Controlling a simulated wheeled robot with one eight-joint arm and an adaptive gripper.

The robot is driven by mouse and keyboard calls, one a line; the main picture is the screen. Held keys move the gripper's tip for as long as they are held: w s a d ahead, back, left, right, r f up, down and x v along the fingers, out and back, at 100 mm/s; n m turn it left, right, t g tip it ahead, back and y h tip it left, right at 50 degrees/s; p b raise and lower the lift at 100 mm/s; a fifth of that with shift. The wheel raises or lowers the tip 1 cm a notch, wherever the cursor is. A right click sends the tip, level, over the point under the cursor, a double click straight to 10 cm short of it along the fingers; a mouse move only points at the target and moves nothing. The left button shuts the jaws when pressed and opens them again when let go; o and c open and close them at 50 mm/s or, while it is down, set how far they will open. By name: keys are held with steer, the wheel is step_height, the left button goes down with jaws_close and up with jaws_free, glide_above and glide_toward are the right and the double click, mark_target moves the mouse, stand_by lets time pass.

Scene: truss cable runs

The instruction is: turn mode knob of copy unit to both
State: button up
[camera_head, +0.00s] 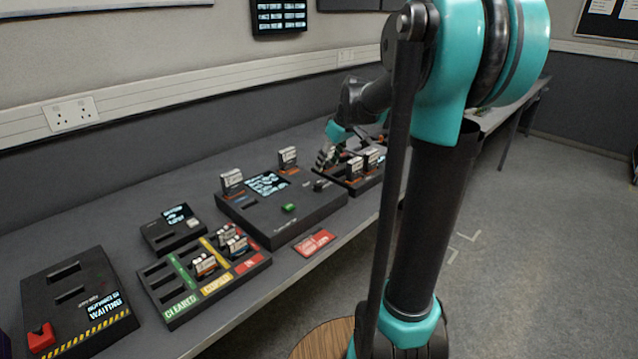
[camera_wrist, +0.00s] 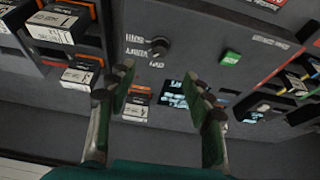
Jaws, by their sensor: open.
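The copy unit (camera_head: 283,212) is a dark box on the bench with a lit screen, a green button and cartridges standing in it. Its mode knob (camera_wrist: 160,46) shows in the wrist view as a small dark round knob with a light pointer mark, with white labels on its left too blurred to read. My gripper (camera_wrist: 158,80) is open, its two fingers apart, with the knob beyond the fingertips, a little left of middle, and nothing between them. In the head view my gripper (camera_head: 326,158) is over the unit's right end, and the knob is hard to make out.
The green button (camera_wrist: 230,58) is right of the knob. A cartridge (camera_wrist: 138,104) stands near the left finger. A rack with cartridges (camera_head: 366,171) adjoins on the right. The sorting tray (camera_head: 178,313) and a waiting-screen box (camera_head: 62,318) are at left.

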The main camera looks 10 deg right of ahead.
mark_target(318, 184)
steer(key=x, duration=1)
steer(key=shift+f, duration=0.35)
steer(key=c, duration=1.2)
